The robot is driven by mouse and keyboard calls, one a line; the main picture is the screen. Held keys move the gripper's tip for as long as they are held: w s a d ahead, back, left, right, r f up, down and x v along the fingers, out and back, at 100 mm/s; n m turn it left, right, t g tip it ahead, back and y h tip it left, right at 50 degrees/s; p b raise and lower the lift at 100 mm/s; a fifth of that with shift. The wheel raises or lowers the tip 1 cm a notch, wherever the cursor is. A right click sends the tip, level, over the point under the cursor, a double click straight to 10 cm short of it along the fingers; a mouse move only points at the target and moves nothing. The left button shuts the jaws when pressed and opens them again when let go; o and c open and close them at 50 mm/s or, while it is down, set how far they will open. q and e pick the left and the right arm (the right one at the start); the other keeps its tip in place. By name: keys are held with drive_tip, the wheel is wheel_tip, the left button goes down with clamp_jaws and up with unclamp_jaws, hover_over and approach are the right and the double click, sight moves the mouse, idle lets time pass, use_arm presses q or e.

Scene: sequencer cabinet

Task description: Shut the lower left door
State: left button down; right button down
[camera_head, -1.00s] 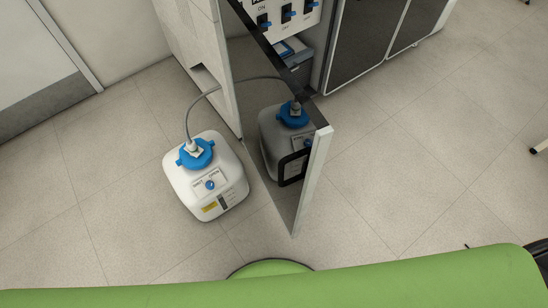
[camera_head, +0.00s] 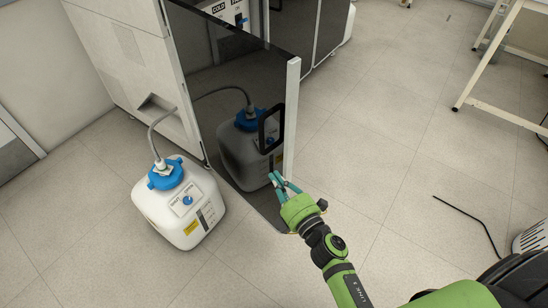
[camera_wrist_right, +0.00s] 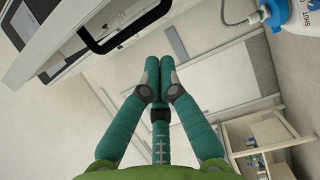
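The lower left door (camera_head: 225,85) is a dark glossy panel with a pale edge, standing open and swung out from the cabinet. Its black handle (camera_head: 271,129) is near the free edge. My right gripper (camera_head: 276,177) is by the lower part of the door, below the handle; I cannot tell whether it touches. In the right wrist view its teal fingers (camera_wrist_right: 159,68) meet at the tips with nothing between them. The door's handle also shows at upper left there (camera_wrist_right: 125,25). My left gripper is not in view.
A white container with a blue cap (camera_head: 180,205) stands on the floor left of the door, with a grey hose (camera_head: 157,130) running to the cabinet (camera_head: 130,60). The door mirrors it.

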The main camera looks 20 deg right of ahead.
sight(275, 153)
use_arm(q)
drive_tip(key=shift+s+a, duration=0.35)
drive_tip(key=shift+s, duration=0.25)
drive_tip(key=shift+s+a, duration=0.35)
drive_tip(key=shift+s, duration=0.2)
use_arm(e)
drive_tip(key=w, duration=0.3)
drive_tip(key=w+d, duration=0.1)
drive_tip(key=w, duration=0.5)
drive_tip(key=shift+d, duration=0.35)
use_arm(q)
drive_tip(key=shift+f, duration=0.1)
use_arm(e)
drive_tip(key=shift+d, duration=0.15)
